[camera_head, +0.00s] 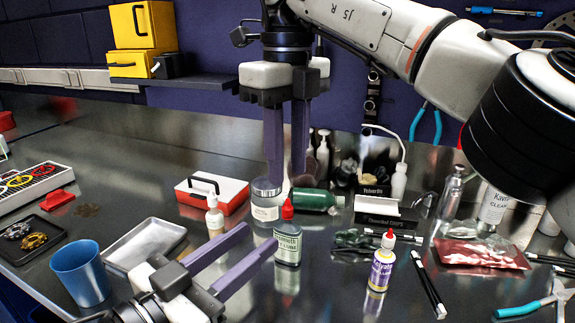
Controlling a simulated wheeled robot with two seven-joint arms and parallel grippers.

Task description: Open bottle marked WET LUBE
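A green bottle (318,200) lies behind the dark-green one. A small white bottle (214,217) and red-white box (212,194) stand left. A metal tray (146,242) and blue cup (80,273) are nearer. A black pen-like tool (428,285) and red packet (481,254) lie right.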

